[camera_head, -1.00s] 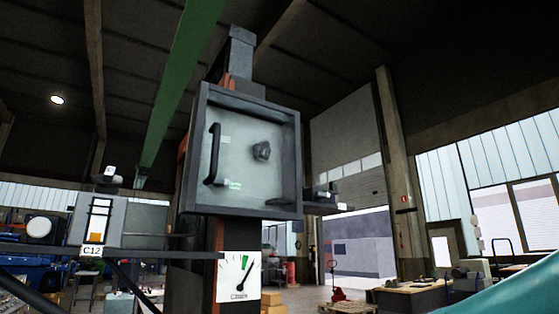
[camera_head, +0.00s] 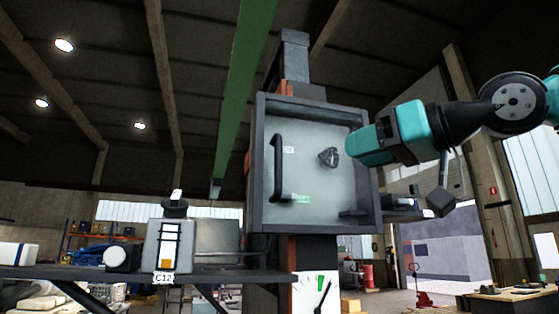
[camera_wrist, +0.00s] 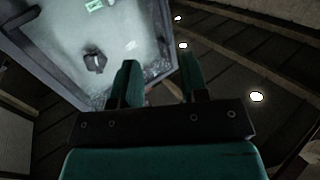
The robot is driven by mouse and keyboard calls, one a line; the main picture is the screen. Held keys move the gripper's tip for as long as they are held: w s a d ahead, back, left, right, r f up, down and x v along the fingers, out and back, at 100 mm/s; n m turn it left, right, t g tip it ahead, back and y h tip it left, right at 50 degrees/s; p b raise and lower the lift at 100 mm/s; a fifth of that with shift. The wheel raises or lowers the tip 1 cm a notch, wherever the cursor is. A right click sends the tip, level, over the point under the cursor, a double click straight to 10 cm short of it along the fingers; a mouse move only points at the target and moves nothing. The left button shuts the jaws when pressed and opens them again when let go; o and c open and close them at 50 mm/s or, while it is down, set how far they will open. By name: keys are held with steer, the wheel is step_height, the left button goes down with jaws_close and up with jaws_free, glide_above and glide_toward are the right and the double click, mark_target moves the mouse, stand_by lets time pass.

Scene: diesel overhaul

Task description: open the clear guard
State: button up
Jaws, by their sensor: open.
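The clear guard (camera_head: 310,130) is a see-through panel in a dark square frame, on a column in the middle of the head view. It looks shut, lying flat across the frame. A black upright bar handle (camera_head: 277,168) is on its left side. A dark lump (camera_head: 328,157) shows behind the panel. In the wrist view the guard (camera_wrist: 105,30) is at upper left, tilted. My gripper (camera_head: 357,148) is in front of the guard's right side, apart from the handle. In the wrist view its two teal fingers (camera_wrist: 159,80) stand apart with nothing between them.
A dial gauge (camera_head: 314,292) is below the guard. A shelf (camera_head: 215,276) on the left carries a grey box (camera_head: 172,245) above the label C12. A dark arm (camera_head: 395,213) juts right below the guard. Open air lies left of the guard.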

mark_target(281, 163)
steer(key=shift+y, duration=0.3)
steer(key=p+x, duration=0.2)
steer(key=x, duration=0.3)
steer(key=r+p+x, duration=0.1)
steer(key=p+x, duration=0.2)
steer(key=x, duration=0.3)
steer(key=p+x, duration=0.2)
steer(key=x, duration=0.4)
steer(key=shift+s+a+r, duration=0.1)
steer(key=shift+r, duration=0.2)
jaws_close()
